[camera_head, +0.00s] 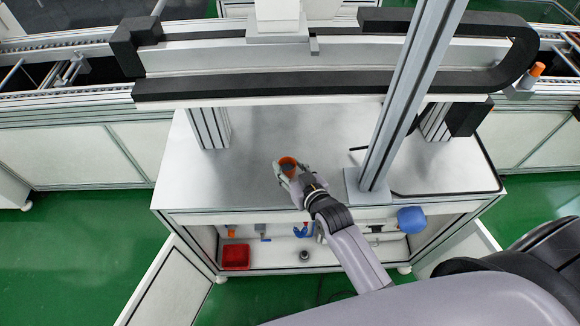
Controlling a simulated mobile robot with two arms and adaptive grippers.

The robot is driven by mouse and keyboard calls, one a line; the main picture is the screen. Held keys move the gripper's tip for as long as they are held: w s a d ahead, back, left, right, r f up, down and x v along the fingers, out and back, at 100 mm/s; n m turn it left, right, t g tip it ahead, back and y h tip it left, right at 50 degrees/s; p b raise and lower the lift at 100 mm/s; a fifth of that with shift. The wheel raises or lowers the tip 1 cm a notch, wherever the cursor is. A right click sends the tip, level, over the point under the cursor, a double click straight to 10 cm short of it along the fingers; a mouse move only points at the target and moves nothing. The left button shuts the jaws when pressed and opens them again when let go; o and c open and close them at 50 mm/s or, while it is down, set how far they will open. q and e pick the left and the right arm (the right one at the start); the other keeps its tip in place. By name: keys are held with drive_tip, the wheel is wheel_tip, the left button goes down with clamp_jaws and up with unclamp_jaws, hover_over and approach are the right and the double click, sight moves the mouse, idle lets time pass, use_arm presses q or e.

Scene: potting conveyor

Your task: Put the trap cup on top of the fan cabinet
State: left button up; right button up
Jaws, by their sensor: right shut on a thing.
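The cup (287,162), orange-brown with a dark inside, shows at the tip of my right gripper (289,170). The gripper is shut on it, and its opening faces up toward the camera. It is over the left-middle part of the grey top of the cabinet (240,180). I cannot tell whether its base touches that top. The gripper and wrist hide the cup's lower part. My left gripper is not in view.
The cabinet front is open, with a red bin (235,257) and small parts inside. A blue round thing (411,219) is at its front right. The top left of the gripper is clear.

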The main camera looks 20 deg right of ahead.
drive_tip(key=shift+f, duration=0.2)
drive_tip(key=o, duration=1)
drive_tip(key=shift+r, duration=0.2)
drive_tip(key=b+v, duration=0.1)
drive_tip(key=v, duration=1.1)
drive_tip(key=shift+b, duration=0.4)
drive_tip(key=shift+f, duration=0.15)
